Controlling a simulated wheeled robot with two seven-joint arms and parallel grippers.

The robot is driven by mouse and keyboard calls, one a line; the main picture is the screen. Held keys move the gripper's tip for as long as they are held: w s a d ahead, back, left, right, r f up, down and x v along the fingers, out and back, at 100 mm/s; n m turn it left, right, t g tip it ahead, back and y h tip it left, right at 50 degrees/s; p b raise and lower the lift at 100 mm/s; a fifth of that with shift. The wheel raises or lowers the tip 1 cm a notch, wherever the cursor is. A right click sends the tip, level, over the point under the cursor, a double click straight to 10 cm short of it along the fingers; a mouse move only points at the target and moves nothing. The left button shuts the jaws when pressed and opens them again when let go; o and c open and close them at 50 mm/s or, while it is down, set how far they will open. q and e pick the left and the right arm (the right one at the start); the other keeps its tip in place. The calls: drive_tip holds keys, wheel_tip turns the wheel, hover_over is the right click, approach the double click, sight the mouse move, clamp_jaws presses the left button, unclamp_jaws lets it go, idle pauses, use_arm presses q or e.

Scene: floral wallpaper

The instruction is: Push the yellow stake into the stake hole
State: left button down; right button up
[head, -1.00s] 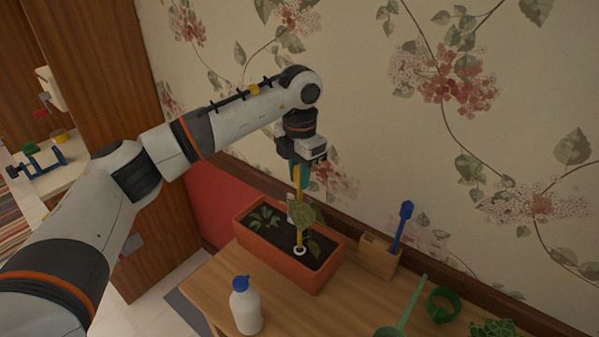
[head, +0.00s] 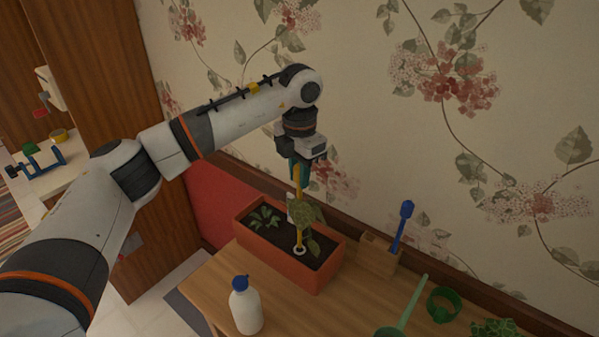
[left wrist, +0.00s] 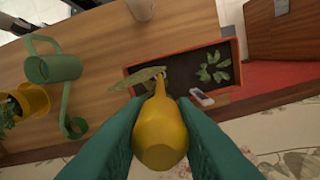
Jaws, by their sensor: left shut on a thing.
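The yellow stake (head: 298,205) stands upright over the orange planter box (head: 295,268). Its lower end is at a white ring, the stake hole (head: 299,250), in the dark soil; I cannot tell how deep it sits. My left gripper (head: 299,166) is shut on the stake's upper end from above. A leafy plant (head: 305,212) is right beside the stake. My right gripper is not in view.
A white bottle with blue cap (head: 246,308) stands in front of the planter. A wooden holder (head: 378,256) with a blue tool (head: 402,226) is to the right. A green watering can (left wrist: 52,66) and a yellow pot (left wrist: 32,100) show in the left wrist view. The wall is close behind.

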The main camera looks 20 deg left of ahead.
use_arm(q)
drive_tip(key=shift+f+b, duration=1.4)
drive_tip(key=shift+f, duration=0.5)
idle(0.4)
drive_tip(key=c, duration=1.1)
unclamp_jaws()
drive_tip(key=shift+r, duration=0.55)
wheel_tip(320, 180, up, 11)
drive_tip(key=b, duration=0.2)
drive_tip(key=shift+b, duration=0.35)
drive_tip(key=shift+f, duration=0.2)
